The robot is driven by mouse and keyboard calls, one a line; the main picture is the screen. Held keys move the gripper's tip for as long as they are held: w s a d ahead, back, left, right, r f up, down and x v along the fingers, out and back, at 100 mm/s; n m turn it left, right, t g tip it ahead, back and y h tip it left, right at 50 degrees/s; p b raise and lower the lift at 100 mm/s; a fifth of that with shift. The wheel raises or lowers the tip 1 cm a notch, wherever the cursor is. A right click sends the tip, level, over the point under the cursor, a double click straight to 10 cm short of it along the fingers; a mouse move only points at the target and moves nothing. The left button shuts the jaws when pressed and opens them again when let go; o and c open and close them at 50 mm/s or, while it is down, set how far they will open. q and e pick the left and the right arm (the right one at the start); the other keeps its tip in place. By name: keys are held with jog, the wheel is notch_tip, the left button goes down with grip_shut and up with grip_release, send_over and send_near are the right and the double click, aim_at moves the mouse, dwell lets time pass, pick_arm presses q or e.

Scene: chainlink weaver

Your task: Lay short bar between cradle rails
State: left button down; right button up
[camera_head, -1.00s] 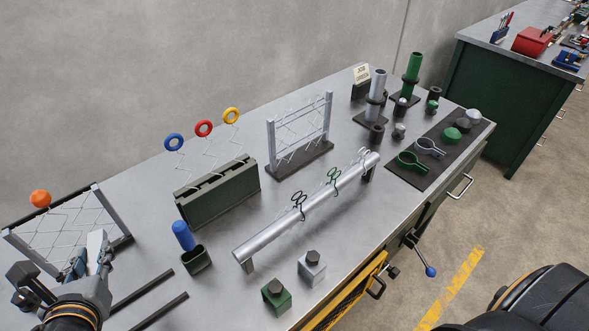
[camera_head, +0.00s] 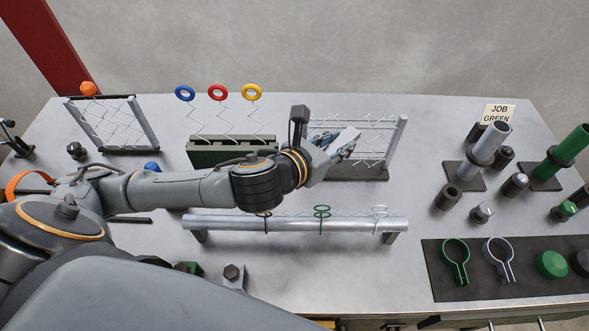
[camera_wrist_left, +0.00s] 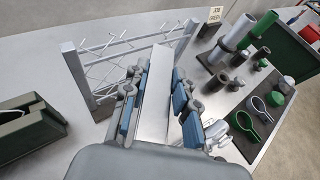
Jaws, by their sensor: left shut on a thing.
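My left gripper (camera_head: 335,147) is shut on a pale flat bar (camera_head: 344,138), in front of the middle upright frame (camera_head: 401,140). In the left wrist view the bar (camera_wrist_left: 155,85) stands out between the blue-padded fingers (camera_wrist_left: 155,108), with the frame's left post (camera_wrist_left: 76,76) and wires beyond it. I cannot tell whether the bar touches the frame. A dark strip (camera_head: 130,219) lies on the bench, partly hidden behind my left arm; I cannot tell if it is one of the cradle rails. My right gripper is not in view.
A long silver pipe (camera_head: 300,224) on supports carries several wire clips. A green block (camera_head: 205,153) holds coloured rings on wires. Posts and cups (camera_head: 490,145) and a dark mat (camera_head: 436,265) with clamps fill the right. Bare bench lies between frame and posts.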

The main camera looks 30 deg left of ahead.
pick_arm(q)
jog(key=w+d+r+m+h, duration=0.1)
jog(key=w+d+m+h, duration=0.1)
jog(key=d, duration=0.1)
pick_arm(e)
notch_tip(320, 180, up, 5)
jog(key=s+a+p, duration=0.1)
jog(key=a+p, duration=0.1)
jog(key=p, duration=0.2)
pick_arm(q)
jog(key=m+g+h+b, duration=0.4)
jog(key=m+g+h, duration=0.3)
jog(key=m, duration=0.1)
send_over(338, 195)
notch_tip(338, 195, down, 15)
jog(key=shift+w+f, duration=0.1)
jog(key=shift+w, duration=0.05)
jog(key=shift+f, duration=2.4)
jog(key=c, duration=1.1)
grip_release()
jog(key=shift+y, duration=0.3)
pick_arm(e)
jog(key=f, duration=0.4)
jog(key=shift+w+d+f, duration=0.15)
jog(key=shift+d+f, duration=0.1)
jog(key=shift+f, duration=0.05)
